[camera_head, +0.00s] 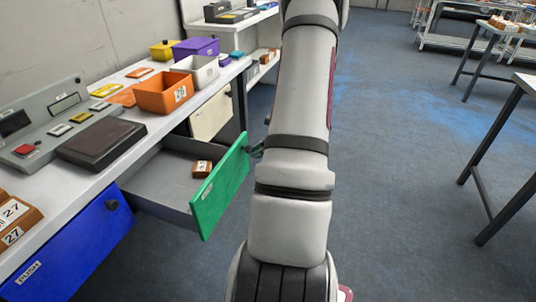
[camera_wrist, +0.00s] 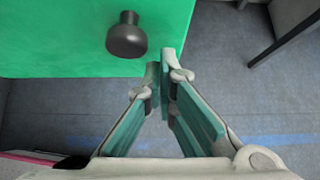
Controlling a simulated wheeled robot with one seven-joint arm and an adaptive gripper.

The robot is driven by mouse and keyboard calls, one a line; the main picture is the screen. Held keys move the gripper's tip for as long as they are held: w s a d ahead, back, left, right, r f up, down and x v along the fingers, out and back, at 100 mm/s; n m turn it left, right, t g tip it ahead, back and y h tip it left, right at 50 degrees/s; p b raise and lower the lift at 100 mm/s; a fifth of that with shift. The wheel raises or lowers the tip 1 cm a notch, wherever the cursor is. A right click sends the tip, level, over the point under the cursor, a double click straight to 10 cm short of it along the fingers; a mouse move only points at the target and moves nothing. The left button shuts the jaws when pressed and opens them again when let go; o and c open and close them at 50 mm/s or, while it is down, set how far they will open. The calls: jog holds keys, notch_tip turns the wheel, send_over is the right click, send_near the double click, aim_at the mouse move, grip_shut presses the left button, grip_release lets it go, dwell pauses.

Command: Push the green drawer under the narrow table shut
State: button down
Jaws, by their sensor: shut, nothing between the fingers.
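The green drawer (camera_head: 221,187) under the narrow table (camera_head: 158,124) is pulled out, its grey inside showing with a small brown block (camera_head: 202,168) in it. In the wrist view the green front (camera_wrist: 60,40) fills the upper left, with its dark round knob (camera_wrist: 127,36). My gripper (camera_wrist: 160,66) is shut and empty. Its fingertips are at the lower right edge of the green front, below and right of the knob. I cannot tell whether they touch it. In the head view my arm hides most of the gripper.
A blue drawer (camera_head: 75,245) is beside the green one at the lower left, and a cream drawer (camera_head: 211,115) is behind it. An orange bin (camera_head: 163,96) and a dark brown pad (camera_head: 101,142) are on the tabletop. Open floor (camera_head: 390,150) lies to the right.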

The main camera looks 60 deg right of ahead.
jog(key=shift+w, duration=0.4)
jog(key=w, duration=0.6)
jog(key=w+a+b, duration=0.1)
jog(key=w, duration=0.5)
jog(key=w+b, duration=0.1)
jog(key=w, duration=0.6)
jog(key=shift+a, duration=0.3)
jog(key=shift+s, duration=0.15)
